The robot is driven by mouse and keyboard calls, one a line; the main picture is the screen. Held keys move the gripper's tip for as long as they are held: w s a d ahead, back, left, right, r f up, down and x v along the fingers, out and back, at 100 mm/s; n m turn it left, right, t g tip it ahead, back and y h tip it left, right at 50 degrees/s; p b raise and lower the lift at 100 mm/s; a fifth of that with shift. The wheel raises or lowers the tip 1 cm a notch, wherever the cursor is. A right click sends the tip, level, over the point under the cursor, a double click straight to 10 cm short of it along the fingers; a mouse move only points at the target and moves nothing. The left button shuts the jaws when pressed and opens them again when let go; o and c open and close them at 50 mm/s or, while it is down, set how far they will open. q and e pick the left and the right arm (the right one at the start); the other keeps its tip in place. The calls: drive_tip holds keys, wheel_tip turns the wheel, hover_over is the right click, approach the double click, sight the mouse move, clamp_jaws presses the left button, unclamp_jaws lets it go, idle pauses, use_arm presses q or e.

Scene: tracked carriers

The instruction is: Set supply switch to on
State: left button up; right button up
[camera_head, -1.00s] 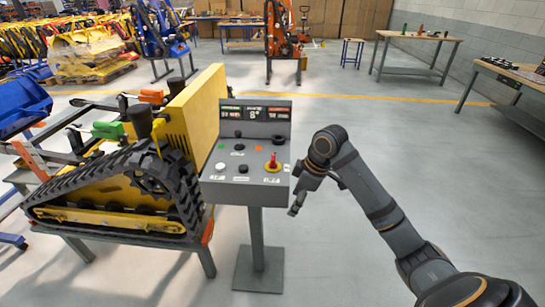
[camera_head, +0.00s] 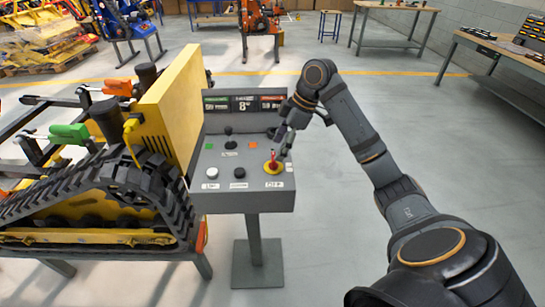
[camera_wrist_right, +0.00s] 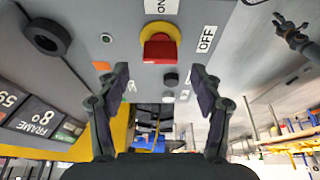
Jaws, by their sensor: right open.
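The supply switch is a red handle on a yellow round base (camera_head: 273,166) at the right front of the grey console's sloped panel. In the right wrist view the red handle (camera_wrist_right: 159,49) lies ahead of the fingertips, with an ON label above it and an OFF label to its right. My right gripper (camera_head: 285,142) is just above and beside the switch. In the right wrist view its two fingers (camera_wrist_right: 161,84) are spread with nothing between them, apart from the handle. A dark jointed part at that view's upper right looks like my left gripper (camera_wrist_right: 289,31); its jaws are unclear.
The floor right of the console is clear; workbenches (camera_head: 398,10) stand at the back right.

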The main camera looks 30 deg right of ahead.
sight(273, 156)
drive_tip(key=x, duration=0.4)
drive_tip(key=shift+a, duration=0.1)
drive_tip(key=shift+w+a+f, duration=0.1)
drive_tip(key=shift+f, duration=0.3)
drive_tip(key=shift+c, duration=0.7)
drive_tip(key=c, duration=0.7)
drive_tip(key=shift+c, duration=1.4)
use_arm(q)
drive_tip(key=w, duration=0.3)
drive_tip(key=shift+w+r+t, duration=0.25)
drive_tip(key=shift+w+t, duration=0.05)
drive_tip(key=shift+w, duration=0.05)
